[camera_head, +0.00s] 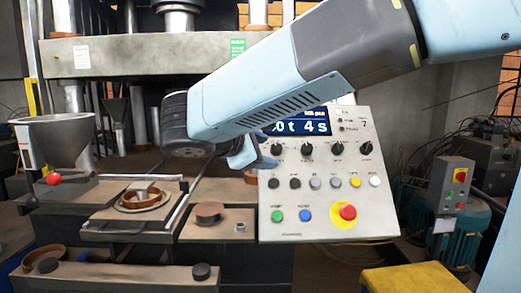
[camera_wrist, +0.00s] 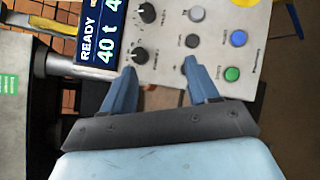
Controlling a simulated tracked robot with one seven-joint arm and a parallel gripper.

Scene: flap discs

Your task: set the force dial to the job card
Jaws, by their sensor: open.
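The control panel (camera_head: 330,215) faces me with a row of several black dials under a lit display (camera_head: 300,124). The leftmost dial (camera_head: 278,149) also shows in the wrist view (camera_wrist: 140,55), with the second dial (camera_wrist: 147,13) beyond it. The dial labels are too blurred to read. The display in the wrist view (camera_wrist: 100,35) reads READY and 40 t, then a 4. My gripper (camera_wrist: 160,66) is open and empty at the panel's left side. One fingertip is close to the leftmost dial; contact cannot be told. I cannot identify the job card.
Below the dials are rows of buttons, with green (camera_head: 277,216), blue (camera_head: 305,215) and a red emergency knob (camera_head: 348,211). A press bench (camera_head: 150,215) with a ring mould and a metal hopper (camera_head: 55,140) stands left. My arm hides part of the display.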

